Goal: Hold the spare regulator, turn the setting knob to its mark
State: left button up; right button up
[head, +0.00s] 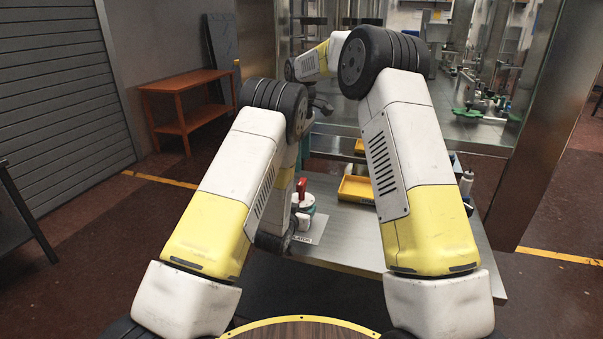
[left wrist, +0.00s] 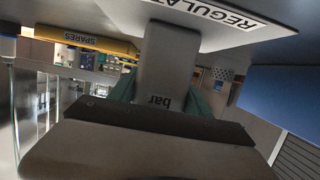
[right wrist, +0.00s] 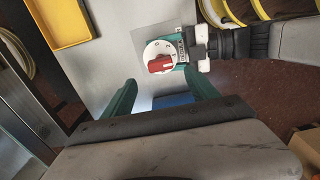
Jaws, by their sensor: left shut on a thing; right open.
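The regulator shows in the head view with a red knob (head: 301,187) on its upper side. In the right wrist view the red knob (right wrist: 160,64) sits on a round white dial (right wrist: 152,52) with numbers. I cannot tell which mark is the set one. My left gripper (left wrist: 165,92) is shut on the regulator's grey body (left wrist: 167,62), marked "bar". My left gripper also shows in the right wrist view (right wrist: 202,45), beside the dial. My right gripper (right wrist: 160,85) is open and empty, its teal fingers apart, facing the knob. In the head view my arms hide much of both grippers.
A grey plate (left wrist: 240,12) labelled REGULATOR lies by the regulator on the metal table (head: 345,240). A yellow tray (head: 356,190) stands to the right of the regulator; its SPARES label (left wrist: 76,38) shows in the left wrist view. An orange side table (head: 185,85) stands back left.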

notch_tip(320, 180, up, 4)
dwell(0.5)
pick_arm(q)
jog(key=o, duration=1.8)
